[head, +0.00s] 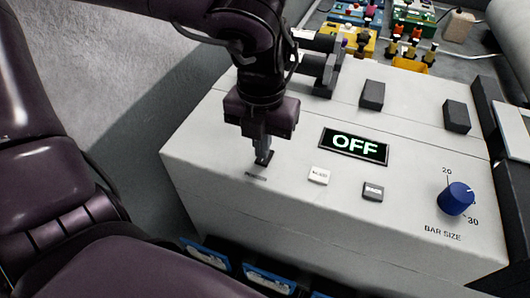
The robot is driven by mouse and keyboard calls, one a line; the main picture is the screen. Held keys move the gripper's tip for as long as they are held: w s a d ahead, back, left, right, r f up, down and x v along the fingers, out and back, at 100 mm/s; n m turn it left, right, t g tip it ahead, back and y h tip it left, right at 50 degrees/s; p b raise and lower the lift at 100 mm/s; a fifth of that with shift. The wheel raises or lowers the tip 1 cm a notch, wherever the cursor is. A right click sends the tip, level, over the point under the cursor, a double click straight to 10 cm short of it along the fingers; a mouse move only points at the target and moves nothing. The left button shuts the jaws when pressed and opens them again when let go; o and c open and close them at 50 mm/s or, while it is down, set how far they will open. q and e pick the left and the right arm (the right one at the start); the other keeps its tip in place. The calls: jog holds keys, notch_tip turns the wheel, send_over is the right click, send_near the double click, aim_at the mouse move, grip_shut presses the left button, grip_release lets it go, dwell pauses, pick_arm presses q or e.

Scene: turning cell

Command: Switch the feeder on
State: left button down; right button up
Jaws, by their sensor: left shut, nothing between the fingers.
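The feeder is a light grey box (220,130) with a control panel on its top. A black display (354,145) on it reads OFF in pale green letters. A white button (319,176) and a dark grey button (373,191) sit just below the display; their labels are too small to read. My left gripper (263,158) is shut and empty, pointing down at the panel left of the display. Its tips are at or just above a small dark spot with a label below it; I cannot tell whether they touch. My right gripper is not in view.
A blue knob (456,198) marked 20, 30 and BAR SIZE stands at the panel's right. Two dark blocks (372,95) (456,116) stick up behind the display. Colourful bins with parts (409,45) are at the back. Blue-fronted boxes (268,279) lie below the front edge.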

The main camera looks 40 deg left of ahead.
pick_arm(q)
jog(key=shift+f+b, duration=0.75)
jog(key=shift+f, duration=0.1)
jog(key=shift+r, duration=0.1)
jog(key=shift+r+p, duration=2.6)
jog(key=shift+r, duration=0.9)
jog(key=shift+f, duration=0.1)
